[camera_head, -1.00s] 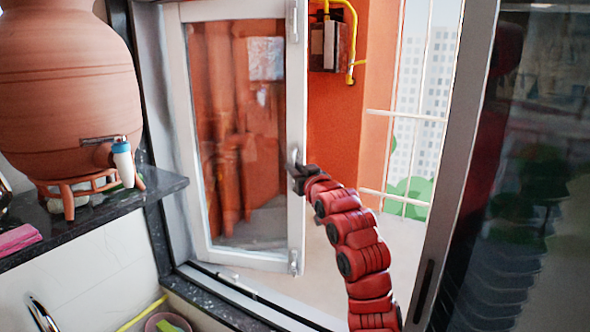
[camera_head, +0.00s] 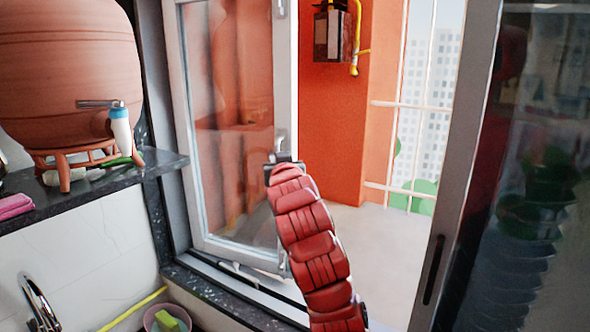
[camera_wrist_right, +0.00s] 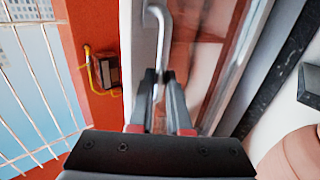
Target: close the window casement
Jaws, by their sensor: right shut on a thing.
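The window casement (camera_head: 184,130) is a white frame with a glass pane, hinged at its left side and standing open, swung away from the opening. Its grey handle (camera_wrist_right: 157,22) is on the free edge. My right gripper (camera_head: 284,158) is at this handle, with its arm reaching up from the bottom. In the right wrist view, the two dark fingers of my right gripper (camera_wrist_right: 159,82) are closed around the lower part of the handle. The fingers partly hide the handle. My left gripper is in neither view.
A clay waterpot (camera_head: 70,65) with a white-and-blue bottle (camera_head: 121,132) beside it stands on the dark shelf (camera_head: 165,162) at left. A dark sliding panel (camera_head: 530,180) fills the right side. White bars (camera_head: 410,104) stand beyond the opening. A faucet (camera_head: 38,300) is at lower left.

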